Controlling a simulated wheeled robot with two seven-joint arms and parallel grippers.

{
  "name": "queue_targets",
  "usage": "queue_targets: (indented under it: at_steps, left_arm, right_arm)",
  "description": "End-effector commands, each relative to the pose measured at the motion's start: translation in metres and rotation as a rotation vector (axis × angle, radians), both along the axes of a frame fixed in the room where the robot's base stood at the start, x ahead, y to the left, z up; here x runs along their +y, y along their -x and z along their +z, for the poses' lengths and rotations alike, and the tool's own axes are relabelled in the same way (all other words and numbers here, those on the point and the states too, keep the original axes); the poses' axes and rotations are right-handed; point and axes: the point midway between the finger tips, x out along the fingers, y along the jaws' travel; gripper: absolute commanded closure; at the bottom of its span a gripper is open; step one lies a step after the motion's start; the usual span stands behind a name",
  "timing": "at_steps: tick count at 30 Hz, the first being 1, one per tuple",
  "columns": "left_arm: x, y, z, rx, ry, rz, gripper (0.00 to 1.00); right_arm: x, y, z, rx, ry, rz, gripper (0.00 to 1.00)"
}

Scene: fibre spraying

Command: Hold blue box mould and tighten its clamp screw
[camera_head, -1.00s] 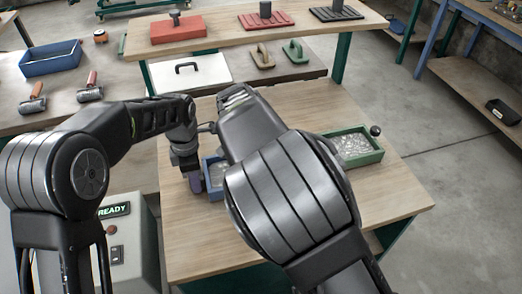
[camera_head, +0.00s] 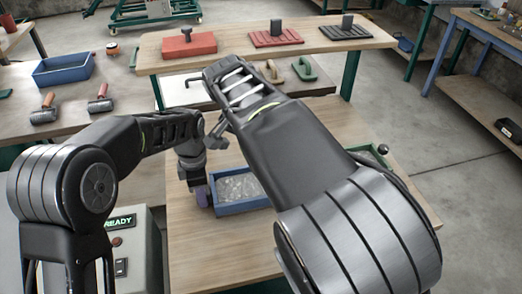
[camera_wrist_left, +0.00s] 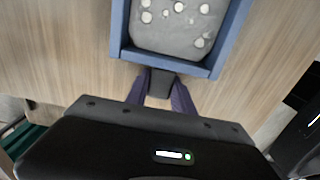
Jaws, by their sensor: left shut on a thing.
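The blue box mould (camera_head: 245,207) stands on the wooden table, filled with a grey speckled mix. My left gripper (camera_head: 203,195) points down at its left side, purple fingers against it. In the left wrist view, the gripper (camera_wrist_left: 161,86) is shut on a dark grey block at the near wall of the blue box mould (camera_wrist_left: 168,63). My right arm (camera_head: 300,150) crosses the head view over the table and hides part of the mould's right side. I cannot make out the clamp screw.
A green box (camera_head: 371,150) with a dark ball knob (camera_head: 383,149) beside it is mostly behind my right arm. Behind are a red block (camera_head: 188,45), a blue tray (camera_head: 63,69) and rollers (camera_head: 100,104). A READY panel (camera_head: 121,222) stands at left. The table's front is bare.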

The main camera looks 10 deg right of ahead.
Motion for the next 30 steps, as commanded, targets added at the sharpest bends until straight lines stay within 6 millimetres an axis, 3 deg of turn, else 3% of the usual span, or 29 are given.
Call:
queue_targets:
  at_steps: [13, 14, 15, 23, 30]
  left_arm:
    - [0.0004, -0.0003, 0.0005, -0.001, -0.001, 0.000, 1.00]
    - [0.0004, -0.0003, 0.0005, -0.001, -0.001, 0.000, 0.69]
    - [0.0004, -0.0003, 0.0004, -0.001, -0.001, 0.000, 0.66]
    - [0.0002, -0.0002, 0.0002, 0.000, 0.000, 0.000, 0.46]
    - [0.0000, -0.0001, 0.0004, 0.000, 0.000, 0.000, 0.46]
  right_arm:
    - [0.0001, -0.0002, -0.0004, -0.001, -0.001, 0.000, 0.48]
    - [0.0001, -0.0002, -0.0004, -0.001, -0.001, 0.000, 0.48]
    - [0.0001, -0.0002, -0.0004, -0.001, -0.001, 0.000, 0.48]
    - [0.0002, -0.0003, -0.0005, -0.001, -0.001, 0.000, 0.48]
    - [0.0002, -0.0003, -0.0005, -0.001, -0.001, 0.000, 0.48]
